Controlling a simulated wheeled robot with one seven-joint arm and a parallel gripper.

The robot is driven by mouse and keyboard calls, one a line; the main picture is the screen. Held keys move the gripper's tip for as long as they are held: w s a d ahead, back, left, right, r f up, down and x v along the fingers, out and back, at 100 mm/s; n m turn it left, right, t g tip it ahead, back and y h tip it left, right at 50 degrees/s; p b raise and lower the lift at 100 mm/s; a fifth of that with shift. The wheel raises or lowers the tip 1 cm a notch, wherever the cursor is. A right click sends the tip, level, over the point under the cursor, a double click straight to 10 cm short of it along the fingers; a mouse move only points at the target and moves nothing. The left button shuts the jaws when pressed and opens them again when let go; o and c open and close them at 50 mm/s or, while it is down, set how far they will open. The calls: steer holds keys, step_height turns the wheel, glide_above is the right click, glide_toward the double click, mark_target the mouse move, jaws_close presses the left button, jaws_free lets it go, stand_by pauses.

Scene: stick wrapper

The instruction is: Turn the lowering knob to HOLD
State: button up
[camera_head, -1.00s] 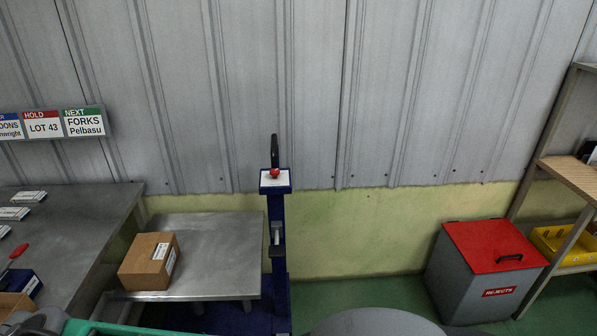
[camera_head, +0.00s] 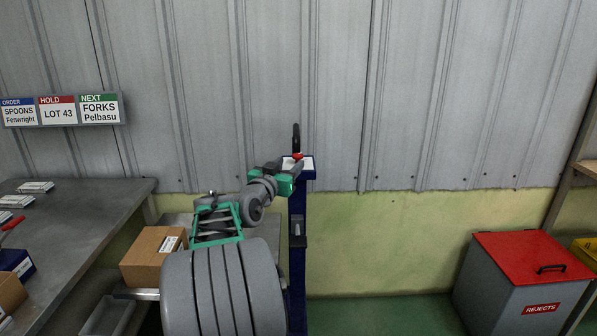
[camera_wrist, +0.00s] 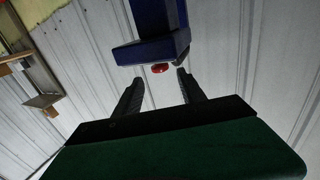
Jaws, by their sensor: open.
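The red lowering knob (camera_head: 297,156) sits on the pale top plate of a blue post (camera_head: 297,215), below a black upright handle (camera_head: 296,137). My gripper (camera_head: 293,163) is at the post top in the head view, close to the knob and partly covering the plate. In the wrist view my gripper (camera_wrist: 160,88) is open, with its two dark fingers apart. The red knob (camera_wrist: 160,68) shows just beyond the fingertips, between their lines, partly hidden by the blue post head (camera_wrist: 150,50). Contact cannot be told. The knob's setting and any HOLD mark are not readable.
A cardboard box (camera_head: 150,258) stands on a low metal table behind my arm. A steel bench (camera_head: 70,230) with small packs is at the left. A grey rejects bin (camera_head: 520,275) with a red lid stands at the right. Floor between post and bin is clear.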

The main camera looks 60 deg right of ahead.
mark_target(297, 154)
steer(key=d, duration=0.7)
steer(key=shift+w+d+r+p, duration=0.1)
steer(key=shift+w+d+p, duration=0.15)
steer(key=shift+w+p, duration=0.1)
steer(key=shift+c, duration=0.2)
jaws_close()
steer(key=shift+w+r, duration=0.1)
